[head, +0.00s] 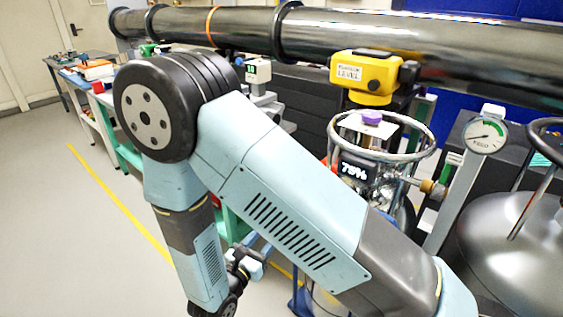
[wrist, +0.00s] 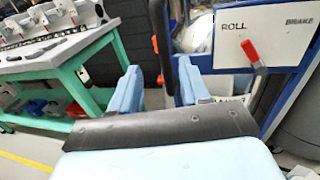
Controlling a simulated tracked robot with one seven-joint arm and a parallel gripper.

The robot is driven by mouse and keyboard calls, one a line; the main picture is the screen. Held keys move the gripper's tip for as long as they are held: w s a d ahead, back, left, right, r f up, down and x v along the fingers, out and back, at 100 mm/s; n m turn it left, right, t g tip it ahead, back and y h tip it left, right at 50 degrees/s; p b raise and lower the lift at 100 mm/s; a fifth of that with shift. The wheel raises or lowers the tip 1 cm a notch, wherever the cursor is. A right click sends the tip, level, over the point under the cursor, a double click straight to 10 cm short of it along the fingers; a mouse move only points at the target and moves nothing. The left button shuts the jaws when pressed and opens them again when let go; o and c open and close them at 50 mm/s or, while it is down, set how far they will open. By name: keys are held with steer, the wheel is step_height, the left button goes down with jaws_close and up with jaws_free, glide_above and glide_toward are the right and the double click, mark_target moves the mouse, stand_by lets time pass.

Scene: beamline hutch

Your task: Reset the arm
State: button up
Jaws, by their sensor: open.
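My arm (head: 285,205) is pale blue with dark joints. In the head view it rises from the lower right to a large dark elbow joint and then bends down at the left. My gripper is hidden or cut off at the bottom of the head view. In the wrist view my gripper (wrist: 157,90) shows two pale blue fingers standing apart, with nothing held between them. A dark vertical bar stands behind the gap; I cannot tell how far off it is.
A thick dark pipe (head: 420,50) crosses above. A yellow level (head: 363,78), a ringed vessel reading 75% and a gauge (head: 486,136) stand right of my arm. A green bench (wrist: 95,75) and a ROLL/BRAKE panel (wrist: 270,35) flank my gripper. Floor (head: 60,230) is clear at left.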

steer(key=w+d+r+m+g+h, duration=0.1)
steer(key=d+r+m+g+h, duration=0.1)
steer(key=d+r+m+g, duration=0.75)
steer(key=w+d+r+m+g+h, duration=0.2)
steer(key=d+r+m+g, duration=0.2)
steer(key=d+r+m, duration=0.55)
steer(key=s+d+r+m+t+y, duration=0.2)
steer(key=s+d+r+m+y, duration=0.9)
steer(key=s+d+r+m, duration=0.1)
step_height(320, 180, up, 2)
steer(key=shift+d+r+t, duration=0.2)
steer(key=shift+d+t, duration=0.15)
steer(key=shift+d, duration=0.45)
steer(key=shift+c, duration=0.2)
